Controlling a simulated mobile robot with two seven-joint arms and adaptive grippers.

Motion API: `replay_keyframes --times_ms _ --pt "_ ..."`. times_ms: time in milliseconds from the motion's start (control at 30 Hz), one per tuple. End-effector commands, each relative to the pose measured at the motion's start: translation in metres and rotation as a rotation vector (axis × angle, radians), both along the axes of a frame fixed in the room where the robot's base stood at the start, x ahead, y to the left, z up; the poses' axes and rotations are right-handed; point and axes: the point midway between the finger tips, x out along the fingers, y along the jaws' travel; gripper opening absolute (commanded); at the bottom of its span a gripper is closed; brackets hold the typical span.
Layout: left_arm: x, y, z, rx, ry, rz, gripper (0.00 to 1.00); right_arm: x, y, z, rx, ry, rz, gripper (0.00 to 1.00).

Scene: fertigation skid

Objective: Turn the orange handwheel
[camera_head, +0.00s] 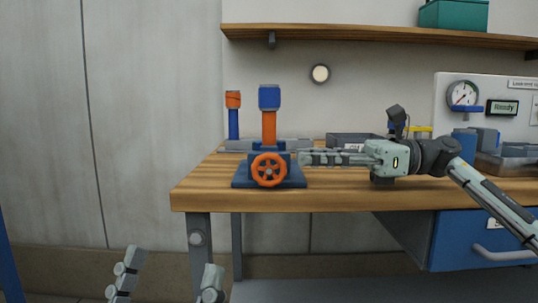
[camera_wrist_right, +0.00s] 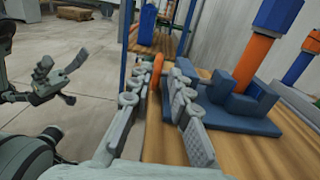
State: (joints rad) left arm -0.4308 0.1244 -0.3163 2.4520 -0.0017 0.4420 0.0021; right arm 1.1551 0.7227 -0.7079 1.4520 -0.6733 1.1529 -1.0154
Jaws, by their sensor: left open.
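The orange handwheel (camera_head: 268,170) is on the front of a dark blue valve block (camera_head: 297,181) at the table's left end. In the right wrist view the handwheel (camera_wrist_right: 158,66) shows nearly edge-on, in line with the gap between the fingertips. My right gripper (camera_head: 303,158) reaches in from the right, its tips just right of the wheel's upper rim. Its fingers (camera_wrist_right: 158,84) are apart in the wrist view, with nothing held; I cannot tell whether they touch the wheel. My left gripper (camera_head: 168,284) is open and empty, low in front of the table's left end.
An orange post with a blue top (camera_head: 269,97) rises behind the wheel. A blue post with an orange top (camera_head: 233,115) stands further back. A grey tray (camera_head: 355,139) and a gauge panel (camera_head: 450,105) are to the right. The wooden tabletop (camera_head: 200,190) is clear left of the block.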

Motion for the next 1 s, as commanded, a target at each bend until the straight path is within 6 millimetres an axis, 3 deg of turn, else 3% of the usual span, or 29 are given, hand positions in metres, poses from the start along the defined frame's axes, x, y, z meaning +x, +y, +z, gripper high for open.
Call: replay_keyframes --times_ms 167,600,933,1000 --pt "-0.001 0.000 0.000 -0.003 -0.004 0.000 0.76 -0.001 0.012 0.000 -0.001 -0.002 0.003 0.19" --pt "-0.004 0.002 0.002 -0.009 -0.025 0.002 0.76 0.000 0.073 0.000 -0.001 -0.001 0.001 0.19" --pt "-0.004 0.002 0.002 -0.009 -0.027 0.003 0.76 0.000 0.078 0.000 0.000 -0.001 0.000 0.19" --pt "-0.004 0.002 0.002 -0.009 -0.027 0.003 0.76 0.000 0.078 0.000 0.000 0.000 0.000 0.13"
